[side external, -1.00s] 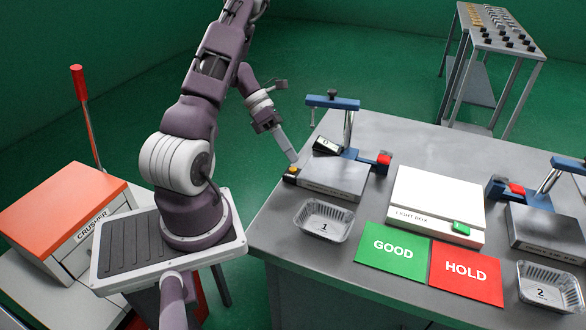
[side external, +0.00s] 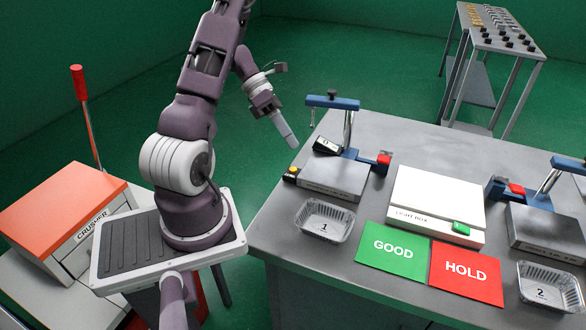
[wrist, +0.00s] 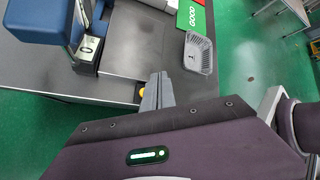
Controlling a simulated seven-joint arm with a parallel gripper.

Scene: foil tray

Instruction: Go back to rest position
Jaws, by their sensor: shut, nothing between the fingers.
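My gripper (side external: 291,143) is shut and empty. In the side view it hangs in the air off the table's left edge, up and left of the first blue-armed station (side external: 338,175). In the wrist view my shut fingers (wrist: 156,92) point toward the table edge, near the station's yellow button (wrist: 143,91). The button (side external: 293,170) also shows at the station's left corner in the side view. My fingers are apart from it.
Foil tray 1 (side external: 324,221) stands empty in front of the station. The light box (side external: 437,203), green GOOD mat (side external: 394,250), red HOLD mat (side external: 466,272) and foil tray 2 (side external: 548,287) lie to the right. An orange-topped crusher (side external: 65,205) stands at left. Open floor lies behind my gripper.

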